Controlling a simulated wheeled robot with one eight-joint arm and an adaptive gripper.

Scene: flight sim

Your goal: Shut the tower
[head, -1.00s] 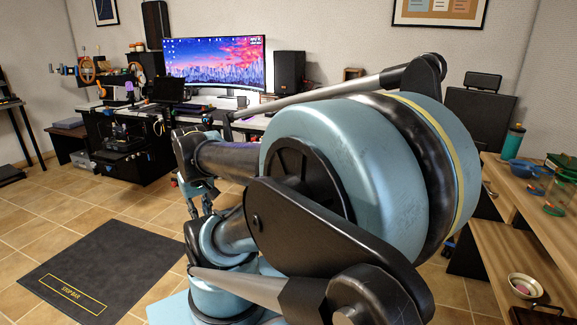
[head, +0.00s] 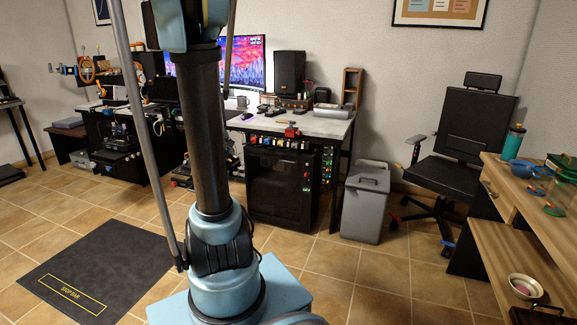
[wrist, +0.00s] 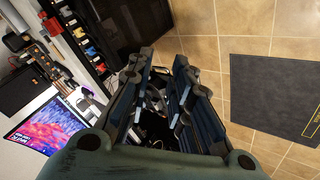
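A black tower-like cabinet (head: 282,188) stands on the floor under the right part of the desk in the head view. Its dark front faces me, and I cannot tell whether a door or panel on it is open. A dark box that looks like the same cabinet shows at the top of the tilted wrist view (wrist: 128,22). My gripper (wrist: 166,78) is in the wrist view with its two fingers apart and nothing held between them. It is away from the cabinet. The gripper is out of the head view, above its top edge.
The desk (head: 300,124) holds a monitor and speakers. A grey bin (head: 366,205) and a black office chair (head: 460,140) stand right of the cabinet. A wooden shelf unit (head: 520,215) is at the right. A dark mat (head: 95,265) lies on open tiled floor.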

